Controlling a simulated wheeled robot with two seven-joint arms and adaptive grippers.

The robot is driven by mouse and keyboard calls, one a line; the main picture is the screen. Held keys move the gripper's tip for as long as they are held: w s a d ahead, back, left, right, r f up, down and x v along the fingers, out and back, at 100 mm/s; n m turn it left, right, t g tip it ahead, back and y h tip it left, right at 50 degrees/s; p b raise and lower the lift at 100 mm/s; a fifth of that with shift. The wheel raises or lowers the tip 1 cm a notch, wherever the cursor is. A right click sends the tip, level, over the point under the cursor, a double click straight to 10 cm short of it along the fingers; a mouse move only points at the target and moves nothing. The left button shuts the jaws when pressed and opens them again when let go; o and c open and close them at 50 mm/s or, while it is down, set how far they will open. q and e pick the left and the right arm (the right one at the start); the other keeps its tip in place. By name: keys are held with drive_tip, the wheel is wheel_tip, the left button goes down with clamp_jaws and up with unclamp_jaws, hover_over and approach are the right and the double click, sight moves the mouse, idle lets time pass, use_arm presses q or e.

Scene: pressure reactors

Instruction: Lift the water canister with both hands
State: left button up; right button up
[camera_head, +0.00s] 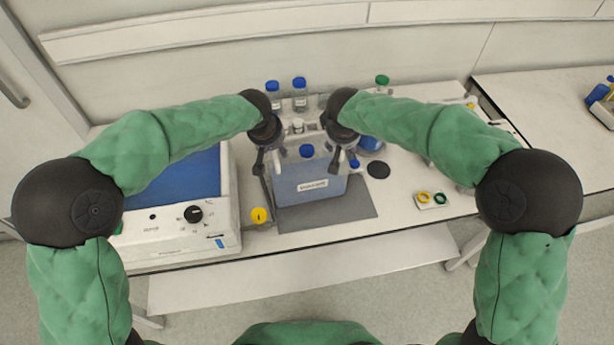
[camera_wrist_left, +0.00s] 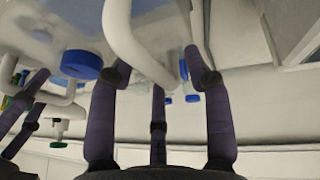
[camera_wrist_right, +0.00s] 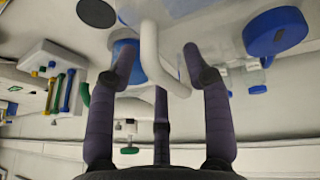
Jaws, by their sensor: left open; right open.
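The water canister (camera_head: 310,187) is a translucent blue box with a white label and a blue cap (camera_head: 306,151). It stands upright on a dark grey mat (camera_head: 350,212) on the bench. My left gripper (camera_head: 267,160) is open at the canister's upper left side. In the left wrist view a white handle (camera_wrist_left: 140,50) of the canister passes between its spread fingers. My right gripper (camera_head: 344,160) is open at the upper right side. In the right wrist view the other white handle (camera_wrist_right: 152,55) lies between its fingers. Finger contact with the handles cannot be told.
A white device (camera_head: 190,222) with a blue top and black knob stands close left of the canister. Blue-capped bottles (camera_head: 300,95) stand behind it. A black disc (camera_head: 378,170) and a small block with yellow and green rings (camera_head: 432,199) lie to the right.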

use_arm(q)
clamp_jaws()
use_arm(e)
clamp_jaws()
